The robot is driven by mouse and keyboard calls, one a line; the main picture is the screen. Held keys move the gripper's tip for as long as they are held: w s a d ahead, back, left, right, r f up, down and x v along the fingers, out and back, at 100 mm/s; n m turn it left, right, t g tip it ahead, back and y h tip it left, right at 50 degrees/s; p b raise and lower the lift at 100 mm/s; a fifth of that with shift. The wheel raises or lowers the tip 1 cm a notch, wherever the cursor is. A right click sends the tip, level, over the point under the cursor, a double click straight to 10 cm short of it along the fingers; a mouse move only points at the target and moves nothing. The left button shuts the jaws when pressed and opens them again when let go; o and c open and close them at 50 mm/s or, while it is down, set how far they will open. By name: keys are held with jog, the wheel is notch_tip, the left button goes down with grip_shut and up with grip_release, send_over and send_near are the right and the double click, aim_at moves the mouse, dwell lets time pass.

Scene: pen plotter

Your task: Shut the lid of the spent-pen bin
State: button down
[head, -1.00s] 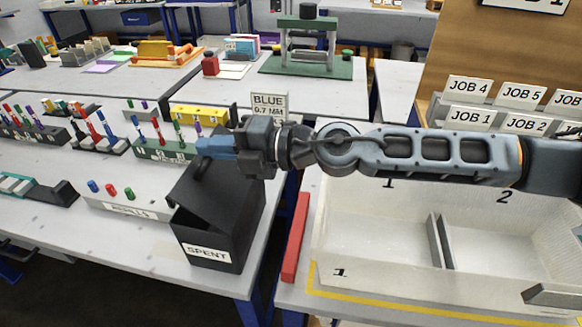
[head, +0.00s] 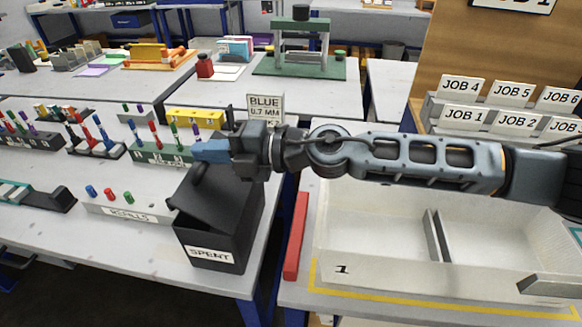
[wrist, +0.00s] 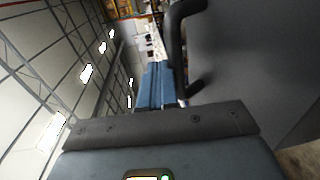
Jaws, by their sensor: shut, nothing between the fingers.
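The spent-pen bin (head: 207,240) is a black box with a "SPENT" label, at the front right of the left bench. Its black lid (head: 222,203) is partly open and tilted, with a dark looped handle (head: 199,173) near its raised edge. My gripper (head: 203,151) has blue fingers, shut and empty, just above the raised edge and handle. In the wrist view the shut fingers (wrist: 163,86) point past the dark handle (wrist: 177,35), with the grey lid surface (wrist: 250,70) on the right. I cannot tell whether they touch the lid.
A refill block (head: 130,210) stands left of the bin, and pen racks (head: 160,150) stand behind it. A red bar (head: 295,236) and a white divided tray (head: 375,250) are on the right bench. A "BLUE 0.7 MM" sign (head: 265,107) stands behind my wrist.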

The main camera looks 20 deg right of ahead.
aim_at(195, 168)
jog(key=shift+w+a+f, duration=0.6)
jog(key=shift+a+f, duration=0.15)
jog(key=shift+a, duration=0.15)
jog(key=shift+w+a+f, duration=0.35)
jog(key=shift+a+f, duration=0.15)
jog(key=shift+f, duration=0.15)
jog(key=shift+a+f, duration=0.1)
